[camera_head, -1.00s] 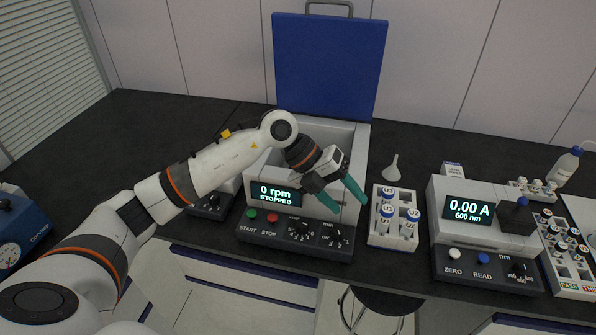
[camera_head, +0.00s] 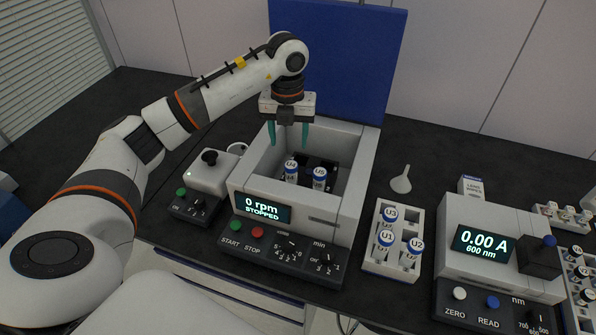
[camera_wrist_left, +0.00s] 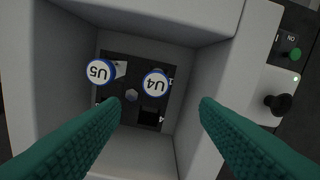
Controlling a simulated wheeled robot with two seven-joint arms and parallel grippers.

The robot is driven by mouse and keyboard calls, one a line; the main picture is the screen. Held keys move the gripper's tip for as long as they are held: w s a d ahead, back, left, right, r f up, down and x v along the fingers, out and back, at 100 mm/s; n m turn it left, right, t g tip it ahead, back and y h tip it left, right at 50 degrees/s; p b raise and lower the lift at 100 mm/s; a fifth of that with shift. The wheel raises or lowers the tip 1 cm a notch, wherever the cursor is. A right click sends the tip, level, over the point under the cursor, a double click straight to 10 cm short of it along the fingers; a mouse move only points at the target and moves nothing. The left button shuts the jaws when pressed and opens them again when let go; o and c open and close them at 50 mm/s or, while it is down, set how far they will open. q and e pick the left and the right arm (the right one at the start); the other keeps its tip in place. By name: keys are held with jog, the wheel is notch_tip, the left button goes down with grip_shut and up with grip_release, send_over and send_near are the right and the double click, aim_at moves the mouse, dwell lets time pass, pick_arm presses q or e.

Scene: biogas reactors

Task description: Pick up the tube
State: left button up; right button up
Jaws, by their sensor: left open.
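Two tubes with blue-rimmed white caps, U4 (camera_head: 291,172) and U5 (camera_head: 319,178), stand in the dark rotor inside the open centrifuge (camera_head: 352,205). In the left wrist view U5 (camera_wrist_left: 100,72) is at the left and U4 (camera_wrist_left: 155,84) near the middle, between the finger lines. My left gripper (camera_head: 288,143) points down above the chamber, above and behind the caps. Its green fingers are apart and empty, and touch no tube. Tubes U1 (camera_head: 386,238), U2 (camera_head: 413,248) and U3 (camera_head: 389,215) stand in a white rack (camera_head: 380,268). My right gripper is out of view.
The blue lid (camera_head: 350,60) stands open behind the chamber. The chamber walls surround the tubes. A small device with a black knob (camera_head: 209,157) stands left of the centrifuge. A funnel (camera_head: 401,180) and a photometer (camera_head: 482,240) are at the right.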

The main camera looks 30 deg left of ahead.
aim_at(291, 165)
pick_arm(q)
jog(key=f, duration=0.1)
jog(key=f+p, duration=0.1)
jog(key=f, duration=0.2)
jog(key=shift+s+f, duration=0.4)
jog(key=shift+w+f+p, duration=0.1)
jog(key=shift+f+p, duration=0.15)
jog(key=shift+p, duration=0.05)
jog(key=f, duration=0.1)
jog(key=f+p, duration=0.1)
jog(key=f, duration=0.1)
jog(key=f+p, duration=0.1)
jog(key=shift+d+f, duration=0.2)
jog(key=shift+d, duration=0.2)
jog(key=shift+f, duration=0.35)
jog(key=shift+c, duration=0.4)
jog(key=c, duration=1)
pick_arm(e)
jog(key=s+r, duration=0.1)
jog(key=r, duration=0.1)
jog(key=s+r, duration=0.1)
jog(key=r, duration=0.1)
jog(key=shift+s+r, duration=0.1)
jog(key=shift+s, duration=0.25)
